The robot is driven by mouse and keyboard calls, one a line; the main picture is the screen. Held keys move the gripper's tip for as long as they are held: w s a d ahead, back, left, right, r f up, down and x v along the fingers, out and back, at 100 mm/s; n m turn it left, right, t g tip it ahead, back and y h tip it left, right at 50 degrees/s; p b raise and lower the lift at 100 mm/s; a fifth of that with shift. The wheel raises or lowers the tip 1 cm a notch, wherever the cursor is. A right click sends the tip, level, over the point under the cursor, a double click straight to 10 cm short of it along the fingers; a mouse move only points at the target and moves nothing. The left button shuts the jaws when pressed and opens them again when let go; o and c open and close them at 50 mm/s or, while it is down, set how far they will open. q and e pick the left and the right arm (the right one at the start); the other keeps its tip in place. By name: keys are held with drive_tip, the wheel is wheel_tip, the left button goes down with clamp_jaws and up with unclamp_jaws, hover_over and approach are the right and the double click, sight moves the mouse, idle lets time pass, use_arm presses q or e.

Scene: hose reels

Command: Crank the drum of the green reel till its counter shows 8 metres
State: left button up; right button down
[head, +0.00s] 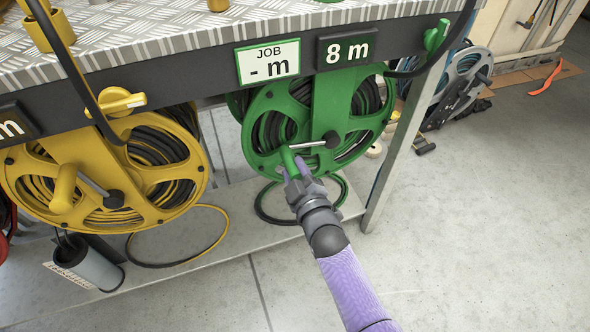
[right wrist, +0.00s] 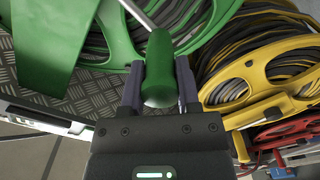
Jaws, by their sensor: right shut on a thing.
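The green reel (head: 318,100) hangs under the front of the bench, with black hose wound on its drum. Its counter (head: 346,50) reads 8 m. The job card (head: 268,62) to the left of the counter reads "JOB - m". My right gripper (head: 292,172) is at the lower left of the drum and shut on the green crank handle (head: 288,158). In the right wrist view the green handle (right wrist: 158,72) stands between the two fingers, with the metal crank arm running up from it. My left gripper is in neither view.
The yellow reel (head: 110,180) hangs to the left, with a yellow knob (head: 116,101) above it. A green knob (head: 437,37) is right of the counter. A bench leg (head: 405,140) stands right of the green reel. A grey cylinder (head: 88,262) is on the lower shelf.

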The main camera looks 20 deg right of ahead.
drive_tip(key=shift+c, duration=1.6)
unclamp_jaws()
drive_tip(key=shift+s+r, duration=0.1)
use_arm(q)
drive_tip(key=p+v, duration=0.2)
drive_tip(key=p, duration=0.1)
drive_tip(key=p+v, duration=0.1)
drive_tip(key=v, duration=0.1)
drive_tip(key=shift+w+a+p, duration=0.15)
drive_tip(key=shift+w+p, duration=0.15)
drive_tip(key=shift+p, duration=0.05)
use_arm(e)
drive_tip(key=s, duration=0.9)
drive_tip(key=shift+s+d, duration=0.15)
drive_tip(key=shift+s, duration=0.2)
